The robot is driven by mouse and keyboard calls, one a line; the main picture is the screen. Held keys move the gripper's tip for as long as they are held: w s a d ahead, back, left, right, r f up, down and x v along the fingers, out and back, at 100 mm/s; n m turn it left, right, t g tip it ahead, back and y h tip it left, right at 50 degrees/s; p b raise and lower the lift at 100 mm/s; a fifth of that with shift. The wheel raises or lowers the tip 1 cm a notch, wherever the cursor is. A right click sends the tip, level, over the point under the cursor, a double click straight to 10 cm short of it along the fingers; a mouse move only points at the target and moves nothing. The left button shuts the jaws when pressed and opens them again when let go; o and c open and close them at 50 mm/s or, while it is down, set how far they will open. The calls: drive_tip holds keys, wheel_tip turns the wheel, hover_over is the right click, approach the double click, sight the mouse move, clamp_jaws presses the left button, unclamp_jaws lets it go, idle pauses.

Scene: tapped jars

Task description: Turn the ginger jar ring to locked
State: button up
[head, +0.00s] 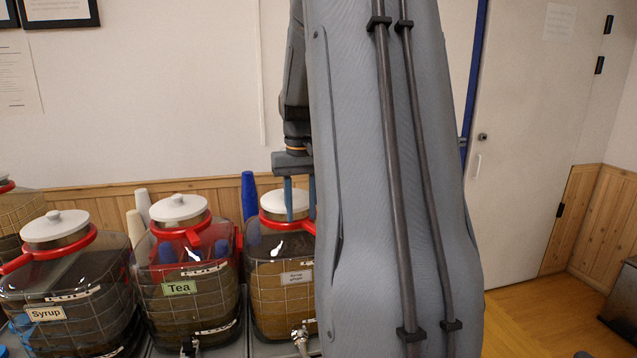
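The jar under my gripper (300,212) is a brown-filled, wire-caged glass jar (275,305). Its small label (297,278) is too small to read surely. It has a white lid (273,203) and a red ring (268,219) around its neck. The ring's right part runs behind my arm, so its full position is hidden. My gripper points down over the lid's right side, its two blue fingers apart with pale lid showing between them. The fingertips are close to the ring; I cannot tell whether they touch it.
A jar labelled Tea (180,310) stands left of it, then one labelled Syrup (75,315), and a partly cut-off jar (18,215) at the far left. Stacked blue cups (249,195) and white cups (143,205) stand behind. My arm covers the centre. Floor is open at right.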

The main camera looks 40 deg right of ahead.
sight(316, 229)
drive_tip(key=shift+m, duration=0.4)
drive_tip(key=d+r, duration=0.1)
drive_tip(key=d, duration=0.2)
drive_tip(key=s+d+r, duration=0.1)
drive_tip(key=shift+d+r, duration=0.2)
drive_tip(key=shift+r, duration=0.15)
wheel_tip(316, 229, down, 7)
drive_tip(key=b, duration=0.5)
drive_tip(key=shift+b, duration=0.35)
drive_tip(key=shift+r, duration=0.1)
drive_tip(key=shift+f, duration=0.5)
drive_tip(key=shift+f, duration=0.5)
drive_tip(key=shift+a, duration=0.15)
